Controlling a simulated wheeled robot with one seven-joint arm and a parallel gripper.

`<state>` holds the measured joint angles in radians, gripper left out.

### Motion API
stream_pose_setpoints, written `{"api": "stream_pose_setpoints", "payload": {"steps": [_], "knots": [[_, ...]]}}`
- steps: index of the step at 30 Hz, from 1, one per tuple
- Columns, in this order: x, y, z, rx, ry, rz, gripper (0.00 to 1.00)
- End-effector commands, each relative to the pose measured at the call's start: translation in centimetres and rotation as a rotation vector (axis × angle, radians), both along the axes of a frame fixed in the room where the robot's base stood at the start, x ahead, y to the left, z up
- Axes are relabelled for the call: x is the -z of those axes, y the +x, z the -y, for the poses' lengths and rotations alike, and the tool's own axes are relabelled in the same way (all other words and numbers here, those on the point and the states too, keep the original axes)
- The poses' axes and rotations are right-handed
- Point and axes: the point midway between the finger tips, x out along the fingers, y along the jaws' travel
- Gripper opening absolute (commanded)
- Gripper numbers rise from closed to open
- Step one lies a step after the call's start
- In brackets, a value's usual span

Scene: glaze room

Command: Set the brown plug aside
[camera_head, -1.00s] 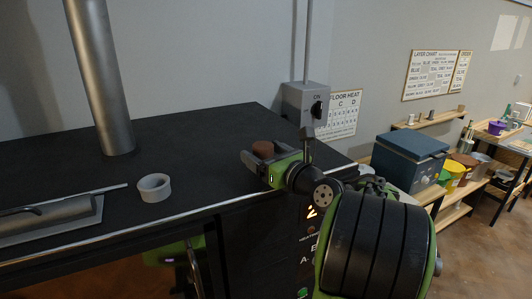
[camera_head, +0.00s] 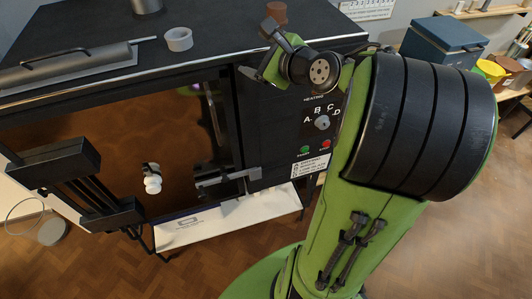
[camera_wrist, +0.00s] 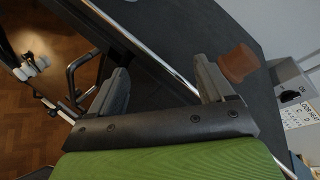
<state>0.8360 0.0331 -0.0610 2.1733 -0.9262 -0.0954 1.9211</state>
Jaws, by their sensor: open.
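The brown plug (camera_head: 277,12) stands upright on the black top of the kiln, near its right end. In the wrist view the plug (camera_wrist: 238,62) is beyond and outside the right finger, not between the fingers; I cannot tell whether they touch. My gripper (camera_head: 257,52) is open and empty at the front edge of the kiln top, just nearer than the plug. In the wrist view its two fingers (camera_wrist: 160,66) are wide apart with the edge strip running between them. The plug's base is partly hidden by my gripper in the head view.
A pale ring (camera_head: 178,39) stands on the kiln top, left of the plug. A grey handled lid-like piece (camera_head: 65,68) lies further left, and a metal pipe (camera_head: 147,5) rises behind. A grey switch box (camera_wrist: 290,82) is right of the plug. The top between ring and plug is clear.

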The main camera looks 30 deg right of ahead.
Motion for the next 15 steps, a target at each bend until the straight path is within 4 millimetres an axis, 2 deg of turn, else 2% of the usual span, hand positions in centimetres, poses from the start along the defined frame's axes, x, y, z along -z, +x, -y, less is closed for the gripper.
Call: {"api": "stream_pose_setpoints", "payload": {"steps": [1,3,5,6,9,12,15], "knots": [[0.5,-1.0,-4.4,-0.135,-0.244,-0.066,0.81],[2.1,-3.5,-8.7,-0.338,-0.601,-0.160,0.81],[3.4,-6.4,-11.4,-0.523,-0.889,-0.220,0.81],[4.3,-8.7,-12.8,-0.652,-1.069,-0.251,0.81],[6.1,-14.6,-14.7,-0.980,-1.465,-0.293,0.81],[7.6,-19.6,-15.0,-1.264,-1.731,-0.292,0.81],[8.5,-22.6,-14.6,-1.441,-1.864,-0.275,0.81]]}}
